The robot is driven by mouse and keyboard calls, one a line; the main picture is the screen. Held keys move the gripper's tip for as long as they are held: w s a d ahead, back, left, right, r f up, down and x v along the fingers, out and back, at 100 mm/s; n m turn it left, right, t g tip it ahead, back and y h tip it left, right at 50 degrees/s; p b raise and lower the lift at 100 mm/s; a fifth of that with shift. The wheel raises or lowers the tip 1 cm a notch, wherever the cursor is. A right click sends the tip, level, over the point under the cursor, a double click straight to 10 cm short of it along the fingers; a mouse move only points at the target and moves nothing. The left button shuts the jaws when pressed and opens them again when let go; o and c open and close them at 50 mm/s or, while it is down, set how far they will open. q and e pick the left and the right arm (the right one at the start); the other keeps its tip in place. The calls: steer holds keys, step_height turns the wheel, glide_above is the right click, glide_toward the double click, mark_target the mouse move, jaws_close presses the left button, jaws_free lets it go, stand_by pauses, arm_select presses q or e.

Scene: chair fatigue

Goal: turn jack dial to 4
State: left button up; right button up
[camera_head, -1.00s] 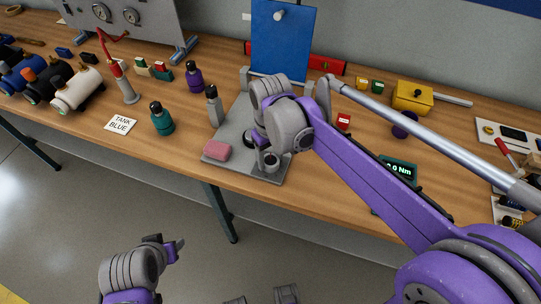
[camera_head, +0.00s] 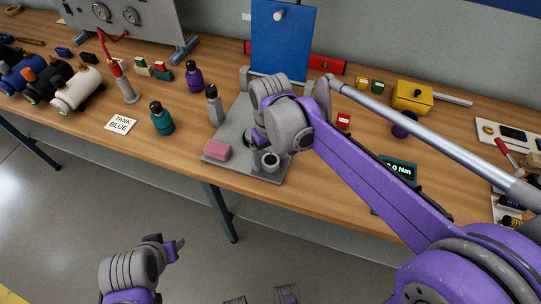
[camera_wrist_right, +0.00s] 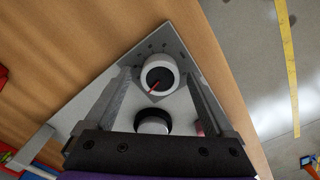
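The jack dial (camera_wrist_right: 158,74) is a white round knob with a dark face and a red pointer, on a grey plate (camera_wrist_right: 178,48) with small dark marks I cannot read. In the right wrist view the pointer slants toward lower left. In the head view a white round part with a dark top (camera_head: 270,160) shows near the plate's front. My right gripper (camera_wrist_right: 160,77) is open, its fingers on either side of the dial; contact is unclear. It is partly hidden in the head view (camera_head: 260,146). My left gripper (camera_head: 174,246) hangs low, away from the table; its opening is unclear.
A white knob with a black ring (camera_wrist_right: 153,122) sits nearer my right palm. A pink block (camera_head: 217,150), a grey bottle (camera_head: 214,107) and a teal bottle (camera_head: 161,119) stand left of my right gripper. A blue panel (camera_head: 282,40) rises behind. A torque display (camera_head: 398,169) is right.

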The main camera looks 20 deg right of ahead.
mark_target(271, 160)
steer(key=shift+r, duration=0.1)
step_height(271, 160, up, 11)
steer(key=shift+f+p, duration=0.2)
steer(key=shift+p, duration=0.2)
stand_by(0.5)
